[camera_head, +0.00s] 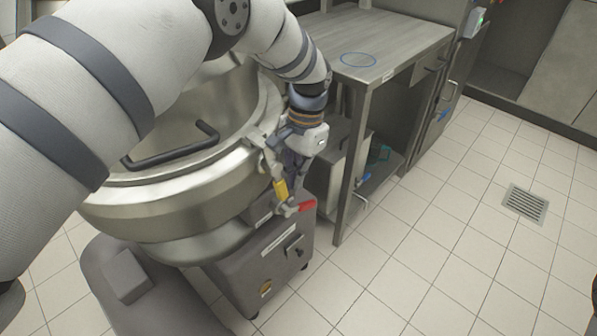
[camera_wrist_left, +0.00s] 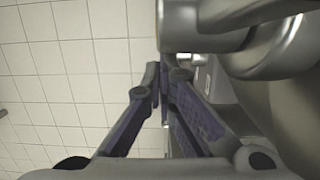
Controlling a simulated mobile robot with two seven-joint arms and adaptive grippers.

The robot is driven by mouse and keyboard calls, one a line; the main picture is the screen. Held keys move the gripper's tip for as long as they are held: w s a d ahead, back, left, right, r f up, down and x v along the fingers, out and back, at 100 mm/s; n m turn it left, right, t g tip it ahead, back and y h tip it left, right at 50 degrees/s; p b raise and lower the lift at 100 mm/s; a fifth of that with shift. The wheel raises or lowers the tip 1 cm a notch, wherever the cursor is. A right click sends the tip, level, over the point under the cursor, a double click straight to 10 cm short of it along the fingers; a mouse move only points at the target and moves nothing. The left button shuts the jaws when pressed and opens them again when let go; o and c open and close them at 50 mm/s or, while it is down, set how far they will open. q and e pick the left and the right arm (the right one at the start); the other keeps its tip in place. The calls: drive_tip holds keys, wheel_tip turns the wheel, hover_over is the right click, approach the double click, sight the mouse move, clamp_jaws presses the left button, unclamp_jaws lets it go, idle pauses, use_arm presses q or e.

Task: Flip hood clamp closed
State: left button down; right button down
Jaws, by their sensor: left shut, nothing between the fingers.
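A large steel kettle (camera_head: 170,205) with a black bar handle stands at left in the head view. My left gripper (camera_head: 286,160) points down at the right side of its rim. The gripper is shut and empty. Metal fittings (camera_head: 262,150) on the rim sit right beside it; I cannot tell clearly which is the hood clamp, or its position. In the wrist view, my left fingertips (camera_wrist_left: 160,75) meet close to a rounded steel part (camera_wrist_left: 205,25). Whether they touch it is unclear. My right gripper is not in view.
Below the gripper are a yellow part (camera_head: 281,189) and a red-handled fitting (camera_head: 305,206) on the grey base unit (camera_head: 265,265). A steel table (camera_head: 390,42) stands close to the right of my wrist. The tiled floor at right is open, with a drain (camera_head: 525,203).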

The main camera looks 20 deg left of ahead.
use_arm(q)
drive_tip(key=shift+s+f, duration=0.25)
drive_tip(key=shift+s, duration=0.05)
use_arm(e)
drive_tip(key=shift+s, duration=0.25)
